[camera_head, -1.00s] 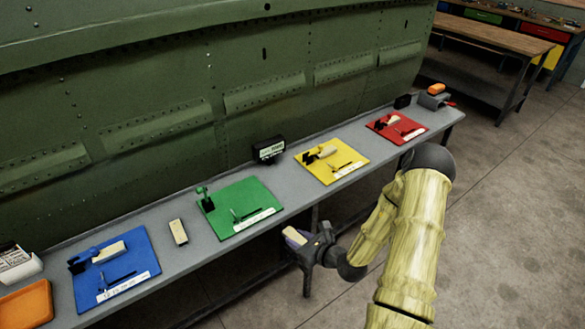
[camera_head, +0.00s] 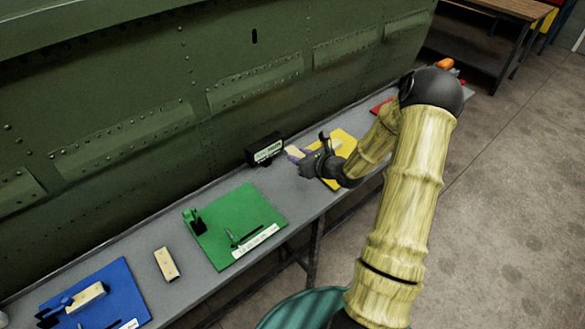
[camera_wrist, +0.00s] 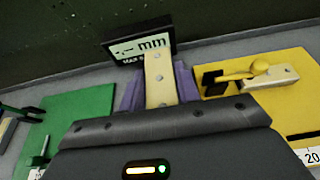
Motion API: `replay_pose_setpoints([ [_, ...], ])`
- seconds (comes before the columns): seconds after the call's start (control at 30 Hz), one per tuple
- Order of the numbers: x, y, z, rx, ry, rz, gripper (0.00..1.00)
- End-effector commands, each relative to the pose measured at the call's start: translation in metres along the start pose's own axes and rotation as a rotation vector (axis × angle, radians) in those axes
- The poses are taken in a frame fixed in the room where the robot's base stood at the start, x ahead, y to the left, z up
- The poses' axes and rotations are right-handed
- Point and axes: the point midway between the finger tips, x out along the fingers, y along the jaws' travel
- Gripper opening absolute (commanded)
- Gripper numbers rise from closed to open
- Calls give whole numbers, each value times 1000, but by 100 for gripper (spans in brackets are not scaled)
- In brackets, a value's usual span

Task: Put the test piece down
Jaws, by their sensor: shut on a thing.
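The test piece (camera_wrist: 161,80) is a pale cream block with grey rivet dots, held between the purple pads of my gripper (camera_wrist: 158,92). My gripper (camera_head: 304,158) is shut on it. In the head view the test piece (camera_head: 294,152) shows as a small pale end at the gripper's tip. The gripper is above the bench between the green mat (camera_head: 240,215) and the yellow mat (camera_head: 343,143), in front of a black display box (camera_head: 265,150). In the wrist view the display (camera_wrist: 140,48) reads dashes and "mm", its lower part hidden by the test piece.
A loose cream block (camera_head: 166,264) lies on the grey bench (camera_head: 200,270) between the green and blue mats (camera_head: 118,288). A yellow clamp holder with a cream block (camera_wrist: 270,80) is on the yellow mat. The green riveted fuselage wall (camera_head: 150,120) rises behind the bench.

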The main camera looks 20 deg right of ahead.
Motion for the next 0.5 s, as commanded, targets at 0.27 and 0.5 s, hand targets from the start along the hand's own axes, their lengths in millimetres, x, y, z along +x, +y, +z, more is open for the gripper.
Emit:
replay_pose_setpoints([
  [0.27, 0, -6, 5, 2, 1, -8, 9],
  [0.5, 0, -5, 4, 3, 1, -7, 9],
])
